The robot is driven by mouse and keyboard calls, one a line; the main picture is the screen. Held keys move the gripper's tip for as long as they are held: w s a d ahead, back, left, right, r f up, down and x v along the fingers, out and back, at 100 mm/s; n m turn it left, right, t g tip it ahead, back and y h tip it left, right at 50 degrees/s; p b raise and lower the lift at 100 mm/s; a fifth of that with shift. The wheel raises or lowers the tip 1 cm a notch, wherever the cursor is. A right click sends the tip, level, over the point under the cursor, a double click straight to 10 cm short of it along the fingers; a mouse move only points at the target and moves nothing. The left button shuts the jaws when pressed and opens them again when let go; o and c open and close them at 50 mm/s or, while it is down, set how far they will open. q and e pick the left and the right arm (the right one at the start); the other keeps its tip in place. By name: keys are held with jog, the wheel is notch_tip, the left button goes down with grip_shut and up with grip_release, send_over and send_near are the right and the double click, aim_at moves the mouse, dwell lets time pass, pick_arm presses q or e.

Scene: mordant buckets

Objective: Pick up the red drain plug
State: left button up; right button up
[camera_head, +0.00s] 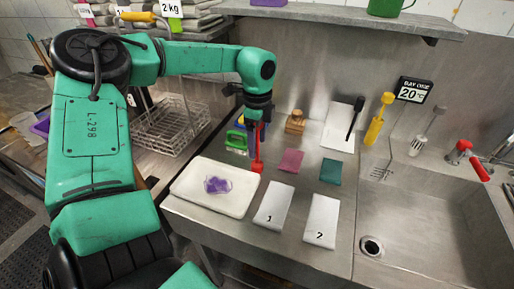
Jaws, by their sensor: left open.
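My left gripper (257,118) points down over the counter, with its jaws open. A red piece with a thin upright stem and a round lower end (257,166) shows directly below it, by the right edge of the white board; it looks like the red drain plug. The top of the stem is close to the fingertips, and I cannot tell whether they touch it. My right gripper is not in view.
The white board (192,199) holds a purple patch (218,185). Cards marked 1 (273,205) and 2 (321,220), a pink cloth (291,160) and a green cloth (330,172) lie to the right. The sink (430,235) is farther right. A wire basket (170,125) stands left.

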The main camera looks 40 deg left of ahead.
pick_arm(q)
jog(key=c, duration=1)
grip_shut()
